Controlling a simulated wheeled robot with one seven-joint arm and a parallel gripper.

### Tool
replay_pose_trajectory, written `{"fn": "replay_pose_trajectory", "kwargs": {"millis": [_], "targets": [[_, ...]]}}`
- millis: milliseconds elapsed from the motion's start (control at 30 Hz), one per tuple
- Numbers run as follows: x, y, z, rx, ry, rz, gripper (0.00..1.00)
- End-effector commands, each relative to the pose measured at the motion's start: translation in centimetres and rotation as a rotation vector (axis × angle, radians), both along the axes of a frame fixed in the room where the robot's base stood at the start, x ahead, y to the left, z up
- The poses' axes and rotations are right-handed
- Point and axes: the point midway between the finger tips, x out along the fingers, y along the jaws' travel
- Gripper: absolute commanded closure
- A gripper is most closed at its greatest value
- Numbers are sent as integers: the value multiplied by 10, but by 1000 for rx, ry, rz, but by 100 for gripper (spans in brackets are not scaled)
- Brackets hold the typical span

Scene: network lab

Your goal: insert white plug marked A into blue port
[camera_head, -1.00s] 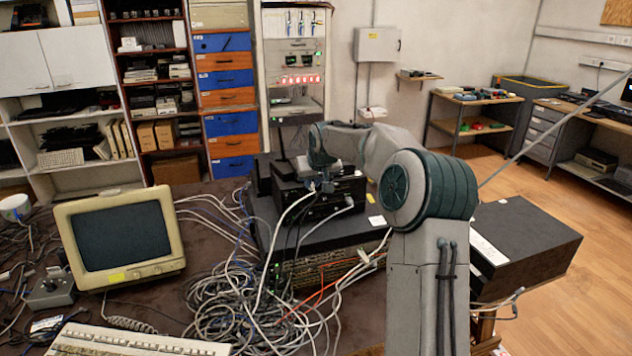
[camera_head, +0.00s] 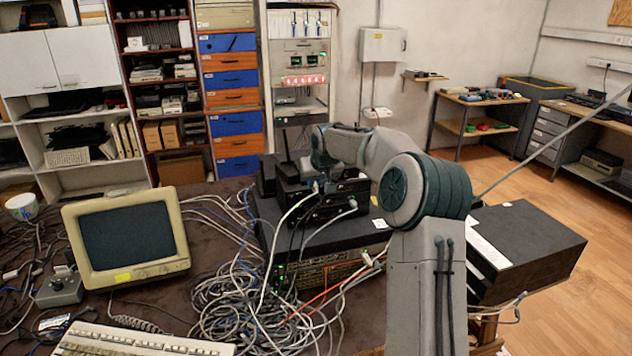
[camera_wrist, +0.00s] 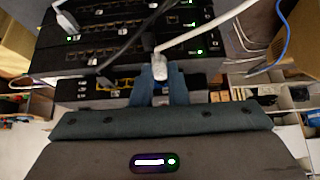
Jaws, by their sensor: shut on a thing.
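My gripper (camera_wrist: 160,88) is shut on a white plug (camera_wrist: 160,68) with a white cable (camera_wrist: 205,33), in the middle of the wrist view. The plug lies between the two blue-grey fingers, close to the face of a black network unit (camera_wrist: 75,92) with yellow-edged ports. I cannot tell whether the plug touches a port, and no letter is readable on it. The blue port cannot be made out; fingers and plug hide part of the panel. In the head view my gripper (camera_head: 317,182) is at the front of the stacked black units (camera_head: 330,205), too small for detail.
Other plugged cables, one black (camera_wrist: 133,38) and one white (camera_wrist: 65,20), cross the units close by. A large cable tangle (camera_head: 235,305) lies on the table below the stack. An old monitor (camera_head: 125,240) and a keyboard (camera_head: 140,342) stand to the left.

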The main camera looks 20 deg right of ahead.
Motion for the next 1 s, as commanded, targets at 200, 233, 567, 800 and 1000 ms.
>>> {"fn": "replay_pose_trajectory", "kwargs": {"millis": [200, 233, 567, 800, 1000], "targets": [[2, 0, 1, -1, 0, 2, 100], [2, 0, 1, -1, 0, 1, 100], [2, 0, 1, 0, 0, 0, 100], [5, 0, 2, 0, 0, 0, 100], [8, 0, 2, 0, -1, 0, 100]]}}
